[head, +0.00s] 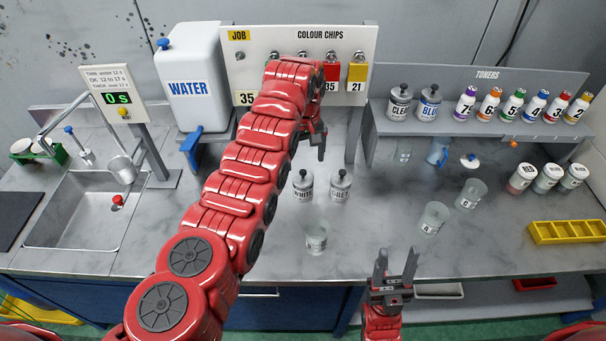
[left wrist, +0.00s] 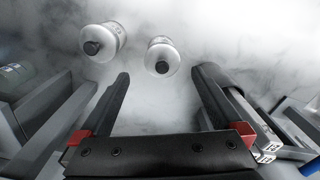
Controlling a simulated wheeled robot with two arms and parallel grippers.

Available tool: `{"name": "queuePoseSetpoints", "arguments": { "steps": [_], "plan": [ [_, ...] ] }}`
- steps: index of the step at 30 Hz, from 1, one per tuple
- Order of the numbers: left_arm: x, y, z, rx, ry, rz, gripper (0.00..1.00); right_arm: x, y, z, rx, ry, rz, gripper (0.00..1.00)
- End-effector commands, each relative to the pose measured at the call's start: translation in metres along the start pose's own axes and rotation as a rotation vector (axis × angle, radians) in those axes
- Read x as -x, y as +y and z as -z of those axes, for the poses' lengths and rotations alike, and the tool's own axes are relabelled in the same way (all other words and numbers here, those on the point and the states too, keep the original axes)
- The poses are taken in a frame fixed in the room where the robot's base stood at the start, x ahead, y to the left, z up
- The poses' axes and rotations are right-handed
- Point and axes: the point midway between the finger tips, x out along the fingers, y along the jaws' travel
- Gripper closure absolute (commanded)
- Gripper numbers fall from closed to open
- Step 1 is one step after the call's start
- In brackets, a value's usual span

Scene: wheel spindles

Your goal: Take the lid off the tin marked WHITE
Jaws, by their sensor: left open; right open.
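The tin marked WHITE (head: 303,190) stands upright on the grey worktop, its pale lid with a black knob (head: 303,173) on. The tin marked GREY (head: 340,189) stands just to its right, also lidded. My left gripper (head: 314,148) is open and empty, above and behind the two tins. In the left wrist view both tins show from above; the one in line with the gap between the fingers (left wrist: 163,76) seems to be the WHITE tin (left wrist: 164,48), the other the GREY tin (left wrist: 112,32). My right gripper (head: 396,266) is open and empty near the front edge.
A clear beaker (head: 316,239) stands in front of the tins, and more beakers (head: 434,217) stand to the right. The colour chips board (head: 345,42) rises behind. A sink (head: 85,220) lies left, a toner shelf (head: 470,127) right. My left arm crosses the worktop.

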Motion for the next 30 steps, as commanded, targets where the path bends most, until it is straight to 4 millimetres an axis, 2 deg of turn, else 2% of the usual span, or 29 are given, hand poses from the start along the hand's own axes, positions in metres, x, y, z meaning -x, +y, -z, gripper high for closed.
{"name": "queuePoseSetpoints", "arguments": {
  "steps": [5, 12, 14, 16, 24, 26, 30],
  "plan": [
    [-0.008, -0.001, 0.001, 0.001, -0.001, 0.001, 0.00, -0.010, 0.001, 0.002, 0.000, 0.000, 0.000, 0.50],
    [-0.031, -0.004, 0.004, 0.002, -0.002, 0.002, 0.00, -0.027, 0.001, 0.004, 0.000, 0.000, 0.000, 0.50],
    [-0.048, -0.004, 0.003, 0.001, -0.003, 0.004, 0.00, -0.014, 0.001, 0.002, 0.000, 0.000, 0.000, 0.50],
    [-0.055, -0.003, 0.004, 0.000, 0.001, 0.001, 0.00, -0.010, 0.001, 0.002, 0.000, -0.001, 0.000, 0.50],
    [-0.057, -0.004, 0.004, 0.001, 0.000, 0.002, 0.00, -0.010, 0.001, 0.002, 0.000, 0.000, 0.000, 0.50],
    [-0.057, -0.004, 0.004, 0.001, 0.001, 0.001, 0.07, -0.010, 0.001, 0.002, 0.000, 0.000, 0.000, 0.50],
    [-0.057, -0.004, 0.005, 0.001, 0.001, 0.001, 0.32, -0.010, 0.001, 0.002, 0.000, 0.000, 0.000, 0.50]
  ]
}}
